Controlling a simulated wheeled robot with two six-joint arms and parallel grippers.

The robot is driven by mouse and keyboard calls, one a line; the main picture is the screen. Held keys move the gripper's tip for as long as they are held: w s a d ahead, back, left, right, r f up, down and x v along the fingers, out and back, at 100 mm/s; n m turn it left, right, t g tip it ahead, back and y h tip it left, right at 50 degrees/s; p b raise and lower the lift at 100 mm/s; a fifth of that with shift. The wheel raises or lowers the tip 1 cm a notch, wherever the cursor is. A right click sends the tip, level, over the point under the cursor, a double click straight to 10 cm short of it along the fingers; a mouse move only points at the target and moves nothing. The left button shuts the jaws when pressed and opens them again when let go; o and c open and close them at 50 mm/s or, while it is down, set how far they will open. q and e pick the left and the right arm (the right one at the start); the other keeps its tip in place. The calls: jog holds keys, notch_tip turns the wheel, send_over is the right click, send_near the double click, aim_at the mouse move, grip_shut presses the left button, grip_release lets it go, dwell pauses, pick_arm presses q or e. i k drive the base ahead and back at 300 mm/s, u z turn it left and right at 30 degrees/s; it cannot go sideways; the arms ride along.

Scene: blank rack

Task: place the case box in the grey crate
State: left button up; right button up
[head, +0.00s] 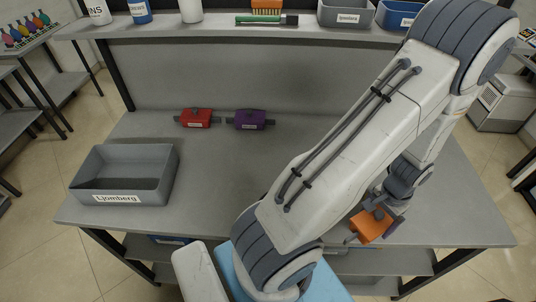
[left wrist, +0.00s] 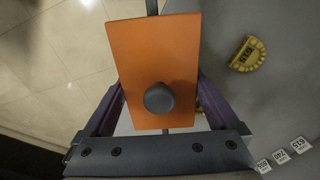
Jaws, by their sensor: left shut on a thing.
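An orange box (head: 371,226) with a round grey knob and thin rods at its ends is held at the right part of the table. My left gripper (head: 376,213) is shut on it. In the left wrist view the orange box (left wrist: 152,65) sits between the two purple fingers, knob facing the camera. Its height above the table is hard to tell. The grey crate (head: 118,192), labelled Ljomberg, stands on the table's left side, far from the gripper; its visible inside looks empty. My right gripper is not in view.
A red box (head: 197,118) and a purple box (head: 250,120) lie at the table's back. A yellow half-round thing (left wrist: 247,54) lies beside the held box. My arm hides much of the table's right. A raised shelf (head: 215,29) holds bottles and bins.

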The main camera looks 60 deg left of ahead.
aim_at(132, 181)
jog(key=z, duration=0.4)
jog(key=k, duration=2)
jog(key=u, duration=1.9)
jog(key=i, duration=0.5)
